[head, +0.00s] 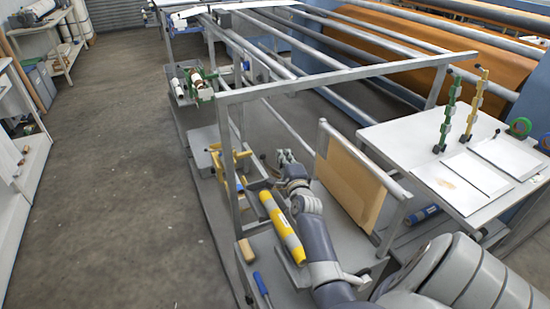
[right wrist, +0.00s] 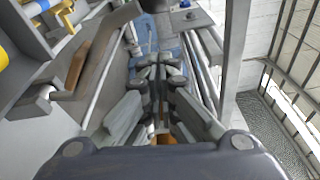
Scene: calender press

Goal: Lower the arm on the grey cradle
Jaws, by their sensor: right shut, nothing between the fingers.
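A grey cradle (head: 262,185) stands low on the press's lower shelf, beside a yellow cradle (head: 243,160). My right forearm and gripper partly hide that area, and the grey arm's angle cannot be told in the head view. My right gripper (head: 282,156) is just right of and above the grey cradle, apart from it as far as I can see. In the right wrist view its fingers (right wrist: 160,72) are together and empty. A slanted grey bar (right wrist: 103,35) and yellow parts (right wrist: 18,70) show to the left there. My left gripper is out of view.
A tan board (head: 348,182) hangs from a bar to the right. A grey post (head: 228,165) and top rail frame the work area. A green cradle (head: 205,92) stands farther back. The floor at left is clear.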

